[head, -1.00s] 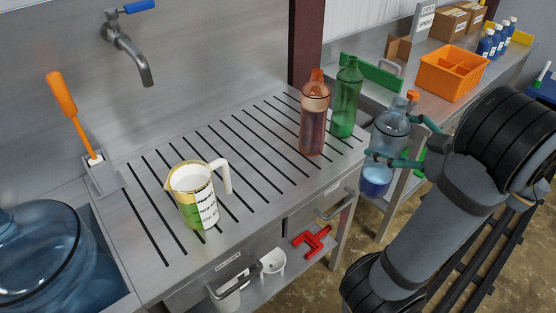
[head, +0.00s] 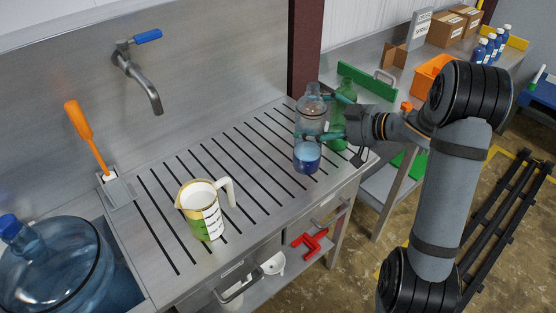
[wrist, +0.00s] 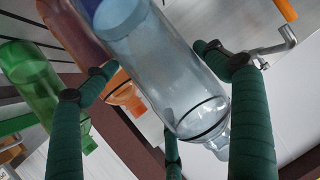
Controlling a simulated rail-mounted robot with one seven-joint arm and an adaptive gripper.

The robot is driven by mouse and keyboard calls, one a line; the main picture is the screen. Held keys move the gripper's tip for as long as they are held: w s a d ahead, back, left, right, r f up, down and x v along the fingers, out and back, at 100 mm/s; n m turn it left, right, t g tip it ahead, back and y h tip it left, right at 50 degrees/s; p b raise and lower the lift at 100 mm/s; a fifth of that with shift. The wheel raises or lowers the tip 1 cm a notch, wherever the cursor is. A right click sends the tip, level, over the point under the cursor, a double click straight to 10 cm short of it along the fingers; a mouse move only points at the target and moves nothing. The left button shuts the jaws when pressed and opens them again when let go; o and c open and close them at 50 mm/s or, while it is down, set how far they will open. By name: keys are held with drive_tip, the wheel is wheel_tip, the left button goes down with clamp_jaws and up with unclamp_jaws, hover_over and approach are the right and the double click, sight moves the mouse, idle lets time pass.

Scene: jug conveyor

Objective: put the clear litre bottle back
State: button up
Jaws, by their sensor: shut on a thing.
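The clear litre bottle (head: 308,118), with blue in its lower part, is upright in my gripper (head: 313,117) over the far right end of the slotted drainboard (head: 255,165). The teal fingers are closed around its body. Whether its base touches the board I cannot tell. In the wrist view the clear bottle (wrist: 165,62) lies between the green fingers. A green bottle (head: 338,135) stands just behind and right of it. An orange-red bottle (wrist: 125,88) shows behind it in the wrist view; in the head view it is hidden.
A measuring jug (head: 203,208) stands on the near part of the board. A tap (head: 140,75) hangs above at the back. A large blue jug (head: 60,265) sits in the sink at left. An orange crate (head: 432,72) is on the right-hand bench. The board's middle is clear.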

drive_tip(key=w+a+f+p, duration=0.1)
drive_tip(key=a+f, duration=0.8)
drive_tip(key=shift+a+f, duration=0.2)
drive_tip(key=shift+f, duration=0.1)
drive_tip(key=shift+f, duration=0.15)
drive_tip(key=o, duration=1.8)
drive_tip(key=shift+o, duration=0.2)
